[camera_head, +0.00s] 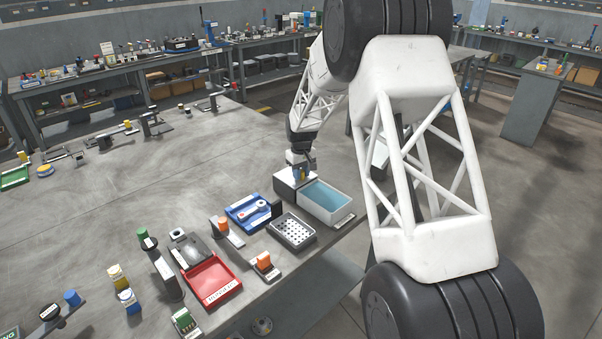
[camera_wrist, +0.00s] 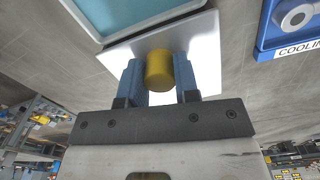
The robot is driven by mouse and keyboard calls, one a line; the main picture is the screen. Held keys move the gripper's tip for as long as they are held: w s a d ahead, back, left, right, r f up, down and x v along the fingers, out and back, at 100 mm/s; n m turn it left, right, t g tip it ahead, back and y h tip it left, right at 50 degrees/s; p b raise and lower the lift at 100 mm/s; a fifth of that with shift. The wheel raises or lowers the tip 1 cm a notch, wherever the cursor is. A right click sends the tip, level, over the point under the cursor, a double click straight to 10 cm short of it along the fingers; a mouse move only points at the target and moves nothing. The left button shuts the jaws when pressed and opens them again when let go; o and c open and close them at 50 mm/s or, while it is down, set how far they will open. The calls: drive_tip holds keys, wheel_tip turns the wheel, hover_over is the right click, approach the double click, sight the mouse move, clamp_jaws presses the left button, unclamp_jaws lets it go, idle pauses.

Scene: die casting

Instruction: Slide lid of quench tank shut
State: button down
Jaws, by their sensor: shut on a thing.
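The quench tank (camera_head: 320,211) is a pale box holding blue water (camera_head: 326,195), near the table's right edge in the head view. Its water is largely uncovered. The pale lid (camera_wrist: 205,55) lies at the tank's left end, beside the open water (camera_wrist: 125,10) in the wrist view. A yellow knob (camera_wrist: 159,74) stands on the lid. My gripper (camera_head: 301,176) is over the lid, with its blue fingers closed on both sides of the knob. In the head view the gripper hides part of the lid.
A blue tray (camera_head: 248,214) labelled as cooling and a perforated grey basket (camera_head: 292,231) stand close to the tank. A red tray (camera_head: 212,283) and several small items stand nearer the front. The table's left middle is largely clear.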

drive_tip(key=s+d, duration=1.2)
idle(0.5)
drive_tip(key=c, duration=0.8)
unclamp_jaws()
drive_tip(key=shift+c, duration=0.2)
wheel_tip(320, 180, up, 8)
drive_tip(key=shift+f, duration=0.1)
